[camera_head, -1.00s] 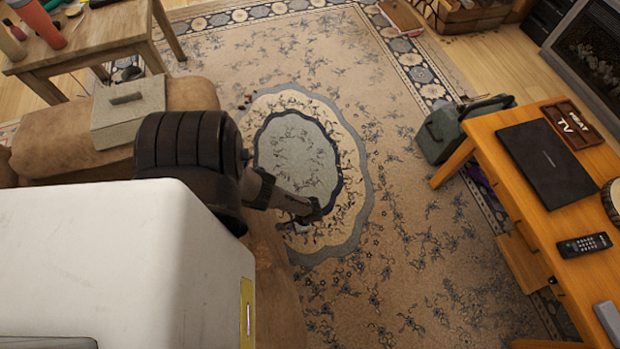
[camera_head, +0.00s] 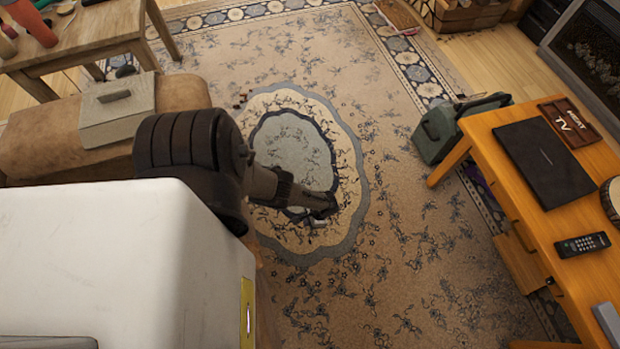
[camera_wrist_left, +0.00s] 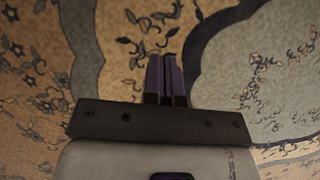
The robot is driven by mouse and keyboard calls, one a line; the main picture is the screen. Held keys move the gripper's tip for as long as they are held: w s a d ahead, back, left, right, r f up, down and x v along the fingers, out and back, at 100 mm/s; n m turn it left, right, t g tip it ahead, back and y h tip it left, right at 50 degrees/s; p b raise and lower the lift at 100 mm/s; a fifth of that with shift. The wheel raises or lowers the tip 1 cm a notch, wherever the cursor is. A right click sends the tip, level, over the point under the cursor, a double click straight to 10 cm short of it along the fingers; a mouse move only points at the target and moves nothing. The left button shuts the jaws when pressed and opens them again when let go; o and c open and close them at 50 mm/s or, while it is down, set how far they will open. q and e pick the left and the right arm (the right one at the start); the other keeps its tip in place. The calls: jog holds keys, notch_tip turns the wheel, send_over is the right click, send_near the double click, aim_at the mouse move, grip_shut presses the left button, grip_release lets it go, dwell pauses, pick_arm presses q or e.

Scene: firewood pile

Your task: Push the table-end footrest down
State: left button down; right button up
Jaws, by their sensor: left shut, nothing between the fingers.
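Brown upholstered seating (camera_head: 45,135) lies at the left in the head view, by a wooden table. A narrow brown upholstered strip (camera_head: 263,305) shows beside my white body at the bottom. I cannot tell which part is the table-end footrest; my body and arm hide much of the seating. My left gripper (camera_head: 326,207) is over the rug, right of the seating, with its arm coming from the left. In the left wrist view its fingers (camera_wrist_left: 167,78) are together and empty, with only rug beyond. My right gripper is not in view.
The wooden table (camera_head: 95,30) holds bottles at the top left. A grey lidded box (camera_head: 117,112) sits on the seating. The rug (camera_head: 400,230) between is mostly clear.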

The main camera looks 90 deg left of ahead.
pick_arm(q)
jog(key=w+a+r, duration=0.1)
jog(key=w, duration=0.4)
jog(key=shift+w+a+r, duration=0.15)
jog(key=shift+w+r, duration=0.1)
jog(key=shift+w, duration=0.1)
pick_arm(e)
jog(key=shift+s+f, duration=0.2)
pick_arm(q)
jog(key=shift+s, duration=0.15)
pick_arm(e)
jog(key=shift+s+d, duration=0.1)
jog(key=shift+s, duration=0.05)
